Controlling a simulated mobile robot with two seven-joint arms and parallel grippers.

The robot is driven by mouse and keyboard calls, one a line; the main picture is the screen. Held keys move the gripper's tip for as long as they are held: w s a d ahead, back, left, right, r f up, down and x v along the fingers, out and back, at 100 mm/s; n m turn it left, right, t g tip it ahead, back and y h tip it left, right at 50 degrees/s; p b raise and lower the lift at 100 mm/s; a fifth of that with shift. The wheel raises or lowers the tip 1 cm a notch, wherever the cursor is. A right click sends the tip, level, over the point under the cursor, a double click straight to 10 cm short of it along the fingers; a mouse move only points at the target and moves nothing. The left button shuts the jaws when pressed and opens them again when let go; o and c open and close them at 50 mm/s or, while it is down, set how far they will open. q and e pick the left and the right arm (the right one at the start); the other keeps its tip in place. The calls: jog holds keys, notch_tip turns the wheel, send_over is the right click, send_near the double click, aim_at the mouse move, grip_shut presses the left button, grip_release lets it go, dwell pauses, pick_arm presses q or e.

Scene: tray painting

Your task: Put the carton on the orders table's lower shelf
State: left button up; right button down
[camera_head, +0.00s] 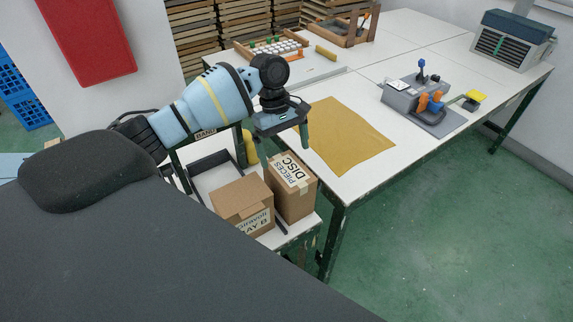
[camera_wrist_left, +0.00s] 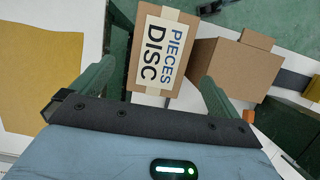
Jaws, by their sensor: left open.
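A brown carton labelled "DISC PIECES" (camera_head: 292,190) stands upright on a low white surface (camera_head: 298,230) beside the long white table. It also shows in the left wrist view (camera_wrist_left: 160,50). My left gripper (camera_head: 283,148) is open above the labelled carton. In the left wrist view its fingers (camera_wrist_left: 157,75) lie on either side of that carton, with nothing gripped. My right gripper is out of view.
The white table (camera_head: 330,190) has a green frame and carries a tan sheet (camera_head: 345,137) and a grey device (camera_head: 425,100). A grey open tray (camera_head: 210,165) lies behind the cartons. Green floor (camera_head: 450,240) is clear at right.

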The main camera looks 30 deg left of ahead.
pick_arm(q)
jog(key=shift+v, duration=1.8)
